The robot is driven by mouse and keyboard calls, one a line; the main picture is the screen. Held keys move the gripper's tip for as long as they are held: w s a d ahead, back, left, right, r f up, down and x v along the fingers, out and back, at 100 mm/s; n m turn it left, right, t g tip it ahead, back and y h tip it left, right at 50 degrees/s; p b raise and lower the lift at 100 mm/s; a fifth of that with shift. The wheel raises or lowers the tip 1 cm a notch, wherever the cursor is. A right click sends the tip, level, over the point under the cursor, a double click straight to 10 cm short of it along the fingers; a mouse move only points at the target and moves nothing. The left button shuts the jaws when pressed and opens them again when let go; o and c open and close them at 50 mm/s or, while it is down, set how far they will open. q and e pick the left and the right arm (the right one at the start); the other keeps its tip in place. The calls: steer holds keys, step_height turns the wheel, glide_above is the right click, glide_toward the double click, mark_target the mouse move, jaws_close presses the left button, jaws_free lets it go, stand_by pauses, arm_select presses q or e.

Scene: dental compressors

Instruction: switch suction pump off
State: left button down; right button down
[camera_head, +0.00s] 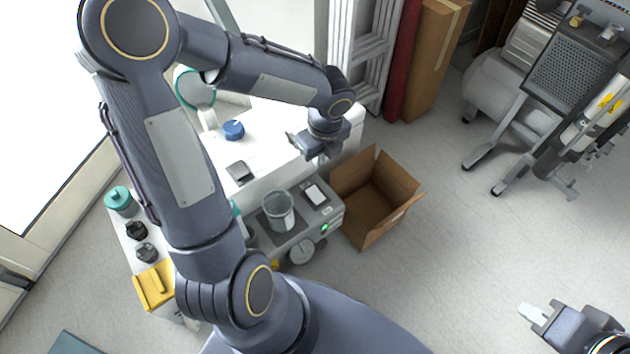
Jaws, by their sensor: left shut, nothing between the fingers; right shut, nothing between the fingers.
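The suction pump (306,233) is a grey box with a clear jar (279,211) on top, standing on the floor in front of the white cabinet. A small green lit switch (325,228) shows on its front, near the right corner. My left gripper (303,148) is shut and empty, above the pump and near the cabinet's right end, apart from the switch. My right gripper (530,315) is shut and empty over bare floor at the lower right. My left arm hides part of the pump's left side.
An open cardboard box (376,200) stands close to the right of the pump. The white cabinet top (265,125) holds a blue round item (234,130). A compressor unit (500,90) stands at the upper right. The floor (460,250) between is clear.

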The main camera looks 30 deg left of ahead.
mark_target(314, 190)
arm_select(q)
steer(key=f+b, duration=0.2)
steer(key=f, duration=0.2)
steer(key=a+f+b, duration=0.1)
steer(key=f+b, duration=0.2)
steer(key=f, duration=0.2)
steer(key=f+b, duration=0.2)
steer(key=f, duration=0.2)
steer(key=shift+w+a+f+b, duration=0.25)
steer(key=shift+f+b, duration=0.05)
steer(key=shift+f, duration=0.15)
steer(key=shift+a+f, duration=0.1)
steer(key=shift+f, duration=0.1)
steer(key=shift+s+d+r, duration=0.2)
steer(key=shift+s+d, duration=0.05)
steer(key=shift+d, duration=0.5)
